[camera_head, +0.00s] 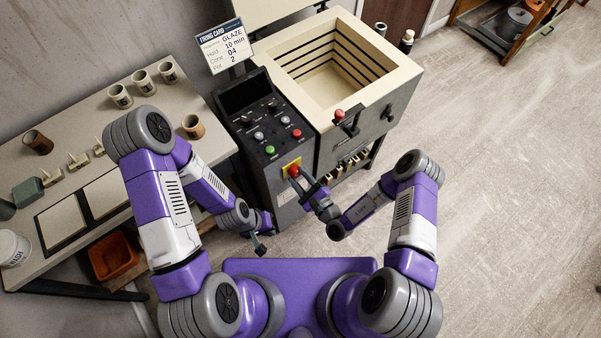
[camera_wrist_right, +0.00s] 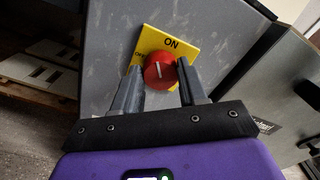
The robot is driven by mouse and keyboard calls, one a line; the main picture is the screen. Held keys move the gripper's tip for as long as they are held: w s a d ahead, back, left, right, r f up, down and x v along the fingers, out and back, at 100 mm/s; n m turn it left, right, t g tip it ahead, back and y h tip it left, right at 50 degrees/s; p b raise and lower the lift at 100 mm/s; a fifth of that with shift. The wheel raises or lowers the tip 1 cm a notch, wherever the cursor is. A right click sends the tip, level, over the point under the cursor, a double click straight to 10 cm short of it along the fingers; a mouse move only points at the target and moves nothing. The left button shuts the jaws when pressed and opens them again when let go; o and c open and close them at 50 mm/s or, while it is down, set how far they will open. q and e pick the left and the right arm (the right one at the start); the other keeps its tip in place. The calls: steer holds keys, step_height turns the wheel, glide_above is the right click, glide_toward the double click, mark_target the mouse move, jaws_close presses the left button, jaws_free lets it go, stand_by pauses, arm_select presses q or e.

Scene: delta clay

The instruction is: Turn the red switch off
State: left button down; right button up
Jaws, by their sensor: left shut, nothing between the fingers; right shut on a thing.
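The red switch (camera_head: 293,171) is a round knob on a yellow plate (camera_head: 290,163) low on the kiln's dark control panel. In the right wrist view the knob (camera_wrist_right: 157,73) has a white line, nearly upright and pointing toward the word ON on the yellow plate (camera_wrist_right: 171,43). Lettering at the plate's left side is partly hidden. My right gripper (camera_head: 301,181) has its fingers on either side of the knob, shut on it; it also shows in the right wrist view (camera_wrist_right: 161,82). My left gripper (camera_head: 259,250) is shut and empty, below and left of the panel.
The open kiln (camera_head: 333,65) stands behind and right of the panel, with a red-knobbed handle (camera_head: 339,115) at its front. Green and red buttons (camera_head: 270,150) sit above the switch. A worktable with pots (camera_head: 120,96) stands at the left.

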steer(key=n+p, duration=0.4)
steer(key=n, duration=0.1)
steer(key=shift+s+n+p, duration=0.1)
steer(key=shift+n+p, duration=0.2)
steer(key=shift+p, duration=0.05)
steer(key=n+p, duration=0.2)
steer(key=n, duration=0.1)
steer(key=shift+f+n+p, duration=0.2)
steer(key=shift+n+p, duration=0.6)
steer(key=shift+n, duration=0.3)
steer(key=o, duration=1)
steer(key=p+v, duration=0.1)
steer(key=v, duration=0.6)
steer(key=shift+s+d, duration=0.15)
